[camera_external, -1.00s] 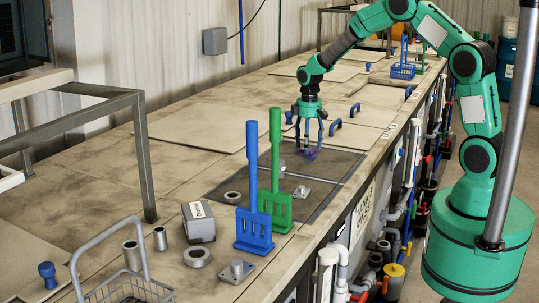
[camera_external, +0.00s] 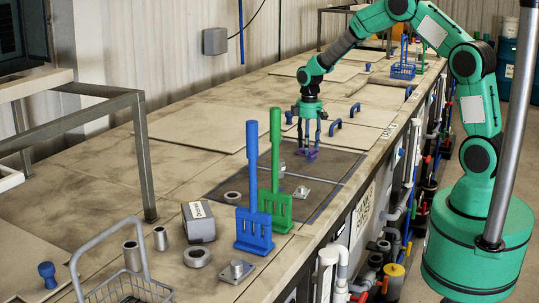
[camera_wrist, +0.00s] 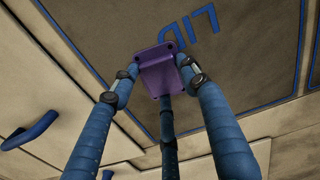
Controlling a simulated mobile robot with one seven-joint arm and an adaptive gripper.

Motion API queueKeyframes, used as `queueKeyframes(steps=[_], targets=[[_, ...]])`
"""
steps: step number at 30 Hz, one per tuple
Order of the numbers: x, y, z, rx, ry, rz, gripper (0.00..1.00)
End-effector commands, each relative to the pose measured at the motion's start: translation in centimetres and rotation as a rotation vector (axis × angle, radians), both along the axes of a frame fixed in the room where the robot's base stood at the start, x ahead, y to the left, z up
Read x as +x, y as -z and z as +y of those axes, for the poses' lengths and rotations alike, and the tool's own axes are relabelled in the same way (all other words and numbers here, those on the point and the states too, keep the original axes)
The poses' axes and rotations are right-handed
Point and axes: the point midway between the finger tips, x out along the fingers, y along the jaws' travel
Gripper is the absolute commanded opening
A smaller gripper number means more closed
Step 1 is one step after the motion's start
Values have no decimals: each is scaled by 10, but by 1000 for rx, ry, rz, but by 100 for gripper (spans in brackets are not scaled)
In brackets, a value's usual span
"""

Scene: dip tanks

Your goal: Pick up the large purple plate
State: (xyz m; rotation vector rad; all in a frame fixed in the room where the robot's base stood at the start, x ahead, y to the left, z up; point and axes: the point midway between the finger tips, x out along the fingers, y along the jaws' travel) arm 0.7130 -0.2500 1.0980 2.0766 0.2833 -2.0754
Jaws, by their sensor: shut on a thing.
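The purple plate (camera_wrist: 160,75) is between my fingertips in the wrist view, over the dark panel with blue "LID" lettering. It has a raised block and small holes at its corners. In the external view the purple plate (camera_external: 309,155) is a small patch under my fingers, partly hidden by them. My gripper (camera_external: 308,148) points straight down and is shut on the plate. In the wrist view the blue fingers of my gripper (camera_wrist: 157,70) press it from both sides, with a third finger below. Whether the plate touches the panel is unclear.
Green (camera_external: 276,170) and blue (camera_external: 253,195) upright paddles stand nearer the camera. A grey metal plate (camera_external: 301,193), a ring (camera_external: 232,197) and a grey box (camera_external: 198,222) lie nearby. A wire basket (camera_external: 130,289) stands at the front. Blue handles (camera_external: 335,127) rise from covers behind.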

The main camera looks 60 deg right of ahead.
Motion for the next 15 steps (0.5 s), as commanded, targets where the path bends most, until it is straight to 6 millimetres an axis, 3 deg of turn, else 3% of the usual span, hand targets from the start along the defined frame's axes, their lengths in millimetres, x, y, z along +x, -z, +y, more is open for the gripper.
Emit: queueKeyframes(steps=[8, 15], targets=[[0, -2, 0, 0, 0, 0, 13], [1, -21, 0, -1, 0, -1, 13]])
